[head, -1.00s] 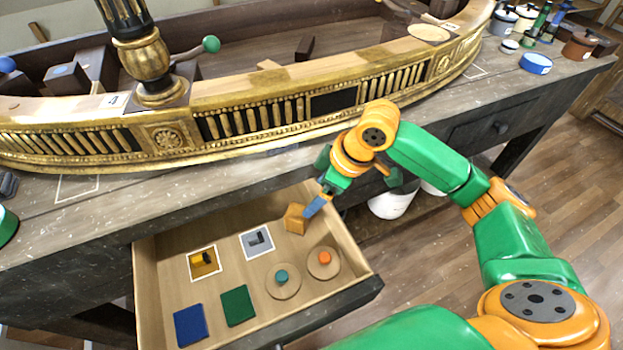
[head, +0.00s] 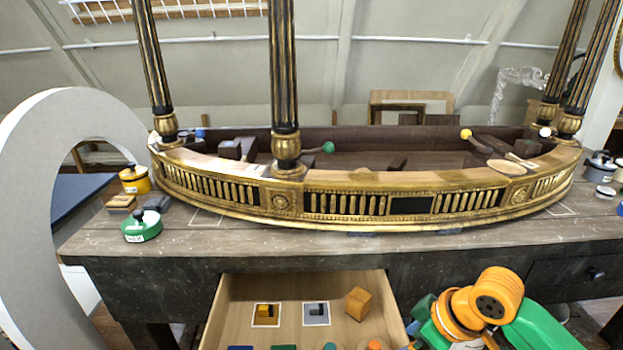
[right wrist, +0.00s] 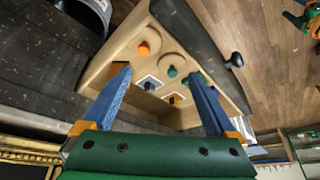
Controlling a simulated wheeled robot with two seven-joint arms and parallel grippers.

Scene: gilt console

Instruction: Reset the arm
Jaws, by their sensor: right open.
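My right arm comes in at the lower right of the head view, with its gripper (head: 412,328) beside the right wall of the open drawer (head: 227,312). Its fingers are mostly cut off or hidden there. In the right wrist view the two blue fingers of the right gripper (right wrist: 160,100) are spread wide with nothing held between them. The drawer (right wrist: 112,62) shows beyond them. An orange-brown wooden block (head: 359,303) sits in the drawer's back right part, apart from the gripper. My left gripper is not in view.
The drawer also holds two picture cards (head: 266,314) (head: 316,313) and knobbed discs, an orange one (right wrist: 142,48) among them. The gilt console (head: 400,206) stands on the dark workbench (head: 170,262). A green tin (head: 142,226) and yellow pot (head: 134,180) stand at left.

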